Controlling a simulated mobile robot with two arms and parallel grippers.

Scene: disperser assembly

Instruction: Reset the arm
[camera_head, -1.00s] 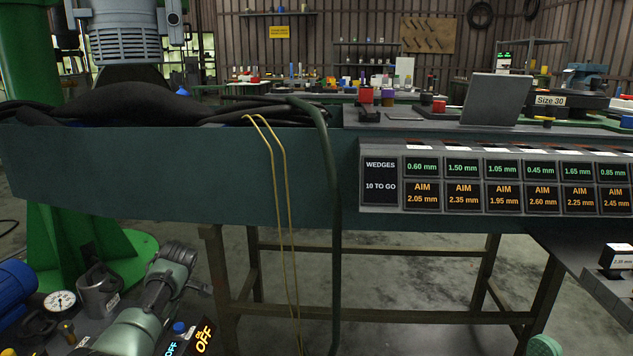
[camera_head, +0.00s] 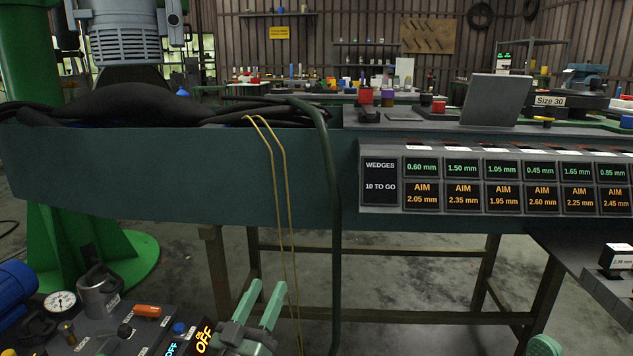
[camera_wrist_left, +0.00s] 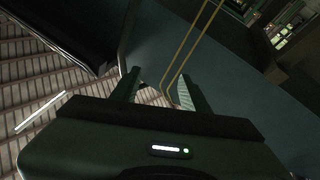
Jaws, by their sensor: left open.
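My left gripper (camera_head: 262,303) is at the lower middle of the head view, with its two pale green fingers apart and pointing up. It is empty. In the left wrist view its fingers (camera_wrist_left: 158,92) are spread, with yellow cords (camera_wrist_left: 190,50) showing beyond and between them. In the head view these yellow cords (camera_head: 283,215) hang down the front of the workbench (camera_head: 150,180), just above and right of the fingers. I cannot tell whether they touch. A small rounded green part (camera_head: 543,346) shows at the bottom right edge; I cannot tell what it belongs to.
A wedge display panel (camera_head: 380,185) fronts the bench on the right. A dark green hose (camera_head: 335,220) hangs beside the cords. A dark shelf (camera_head: 580,255) juts out at right.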

